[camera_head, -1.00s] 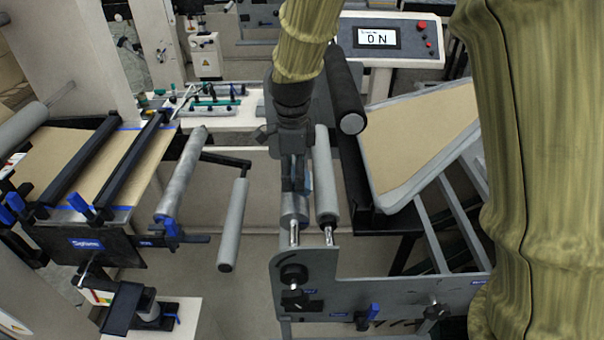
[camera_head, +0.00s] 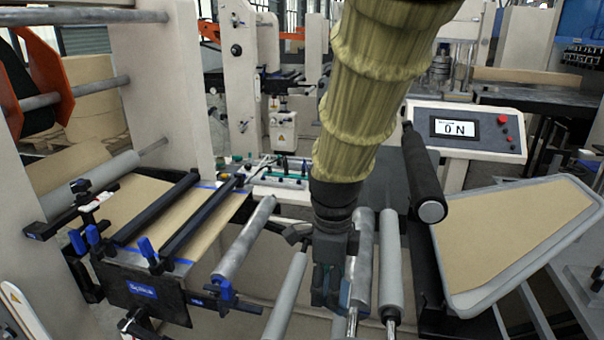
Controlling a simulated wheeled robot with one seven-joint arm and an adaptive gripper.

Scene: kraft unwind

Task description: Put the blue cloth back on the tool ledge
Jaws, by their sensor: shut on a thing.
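My gripper (camera_head: 330,288) points down in front of the grey rollers at the picture's middle. It is shut, with a small dull blue-grey patch at its fingers that looks like part of the blue cloth. Most of what it holds is hidden by the fingers and too dark to make out. The tool ledge (camera_head: 262,188) is the pale shelf behind and to the left of my gripper. Several green and dark tools lie along it. My gripper is nearer the camera than the ledge and apart from it.
Grey rollers (camera_head: 390,265) stand right beside my gripper. A black roller (camera_head: 425,180) and a grey-rimmed tan panel (camera_head: 515,235) lie to the right. A control box (camera_head: 468,130) reads "ON". A kraft-paper table (camera_head: 150,215) with black bars is at left.

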